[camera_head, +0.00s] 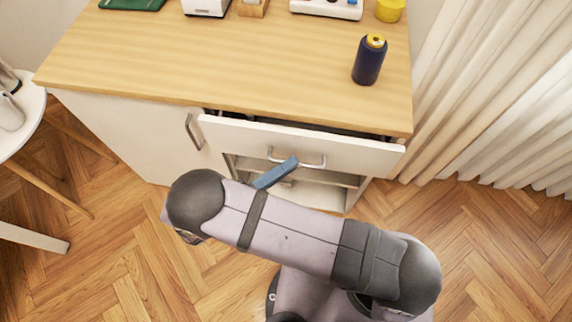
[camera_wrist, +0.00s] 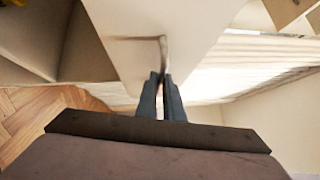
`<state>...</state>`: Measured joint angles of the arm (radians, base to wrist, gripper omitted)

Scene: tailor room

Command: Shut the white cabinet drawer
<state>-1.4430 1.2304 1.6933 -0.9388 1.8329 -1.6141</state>
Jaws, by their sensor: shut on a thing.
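The white cabinet (camera_head: 140,138) stands under a wooden top. Its drawer (camera_head: 240,135) is pulled out a little, with a dark gap showing between its front and the worktop edge. A metal bar handle (camera_head: 312,163) is on the drawer front. My gripper (camera_head: 292,162) reaches up to this handle, and its blue-grey fingers are shut on it. In the wrist view my gripper (camera_wrist: 161,80) closes around the handle (camera_wrist: 163,52), against the white drawer front (camera_wrist: 125,20). The inside of the drawer is mostly hidden.
A dark blue thread spool (camera_head: 368,62) stands near the worktop's right front edge. Open shelves (camera_head: 330,190) lie below the drawer. Cream curtains (camera_head: 490,90) hang at the right. A round white side table (camera_head: 25,110) stands at the left.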

